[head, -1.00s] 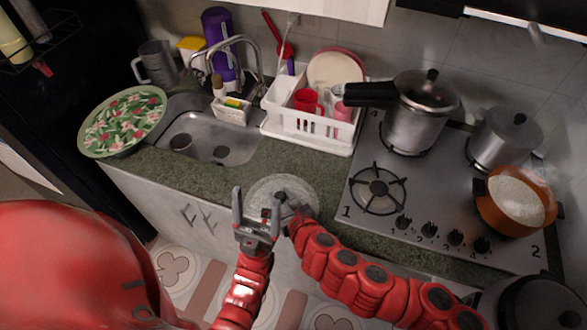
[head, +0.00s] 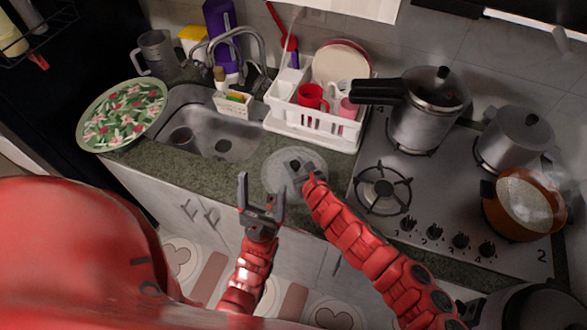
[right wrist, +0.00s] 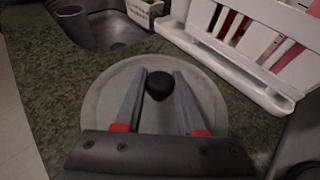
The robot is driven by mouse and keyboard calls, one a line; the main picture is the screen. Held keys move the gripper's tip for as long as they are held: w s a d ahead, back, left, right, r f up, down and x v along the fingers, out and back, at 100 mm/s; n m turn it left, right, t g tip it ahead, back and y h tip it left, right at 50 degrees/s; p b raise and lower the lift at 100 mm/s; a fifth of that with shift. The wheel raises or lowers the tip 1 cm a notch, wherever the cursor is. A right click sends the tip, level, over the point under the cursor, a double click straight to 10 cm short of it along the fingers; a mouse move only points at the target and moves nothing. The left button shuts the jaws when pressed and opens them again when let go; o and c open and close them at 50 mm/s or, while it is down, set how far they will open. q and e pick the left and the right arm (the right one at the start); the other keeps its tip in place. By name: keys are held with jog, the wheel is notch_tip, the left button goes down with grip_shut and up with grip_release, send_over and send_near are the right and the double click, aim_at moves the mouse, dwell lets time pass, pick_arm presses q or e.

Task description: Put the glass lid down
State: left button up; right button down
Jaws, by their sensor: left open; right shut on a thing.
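The round glass lid (head: 272,178) is over the granite counter between the sink and the stove. My right gripper (head: 299,169) is shut on its black knob. In the right wrist view, the lid (right wrist: 104,100) spreads out flat below the fingers (right wrist: 160,90), with the dark knob (right wrist: 159,86) between them. I cannot tell whether the lid's rim touches the counter. My left gripper (head: 261,196) is open and empty, in front of the counter's front edge, left of and below the lid in the picture.
A white dish rack (head: 316,132) stands just behind the lid. The sink (head: 215,140) is at the left, with a flowered plate (head: 122,113) beyond it. The stove (head: 420,212) at the right holds a pressure cooker (head: 425,115) and an orange pot (head: 527,205). Counter left of the lid is clear.

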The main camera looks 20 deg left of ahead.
jog(key=shift+s, duration=0.15)
jog(key=shift+w+f, duration=0.3)
jog(key=shift+w, duration=0.05)
jog(key=shift+f, duration=0.15)
jog(key=c, duration=0.5)
grip_release()
jog(key=shift+s, duration=0.2)
jog(key=shift+w, duration=0.1)
jog(key=shift+r, duration=0.2)
